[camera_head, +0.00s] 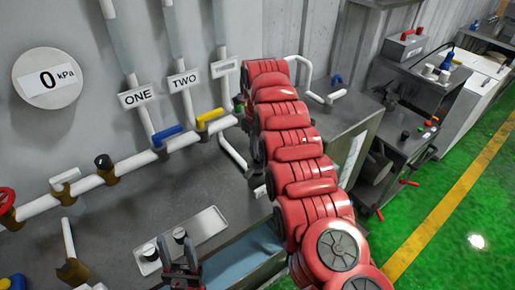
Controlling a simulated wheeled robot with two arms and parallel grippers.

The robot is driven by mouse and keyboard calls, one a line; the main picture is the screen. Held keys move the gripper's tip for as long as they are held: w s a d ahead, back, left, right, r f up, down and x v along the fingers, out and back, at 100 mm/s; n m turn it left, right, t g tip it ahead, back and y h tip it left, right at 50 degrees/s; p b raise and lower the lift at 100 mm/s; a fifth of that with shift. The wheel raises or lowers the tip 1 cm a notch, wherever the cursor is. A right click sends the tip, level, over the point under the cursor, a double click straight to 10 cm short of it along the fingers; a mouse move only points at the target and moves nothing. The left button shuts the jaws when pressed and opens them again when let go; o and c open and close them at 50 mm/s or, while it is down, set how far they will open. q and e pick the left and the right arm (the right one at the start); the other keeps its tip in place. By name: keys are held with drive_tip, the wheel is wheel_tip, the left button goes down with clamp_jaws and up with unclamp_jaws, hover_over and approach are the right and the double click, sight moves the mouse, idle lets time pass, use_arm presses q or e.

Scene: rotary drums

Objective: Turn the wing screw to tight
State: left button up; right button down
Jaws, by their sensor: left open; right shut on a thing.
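I cannot make out a wing screw; it may be hidden behind my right arm. My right arm, red and segmented, runs from the bottom right up to the pipe wall. Its far end hides its gripper and whatever the gripper touches. A dark green part shows at the pipe beside that arm's far end.
A white pipe carries a blue handle (167,135), a yellow handle (210,117) and a red wheel (6,200).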

drive_tip(key=shift+r, duration=0.1)
idle(0.3)
drive_tip(key=c, duration=0.8)
unclamp_jaws()
drive_tip(key=shift+r, duration=0.2)
wheel_tip(320, 180, up, 2)
drive_tip(key=shift+d, duration=0.1)
wheel_tip(320, 180, up, 15)
drive_tip(key=p, duration=1.4)
drive_tip(key=shift+f, duration=0.15)
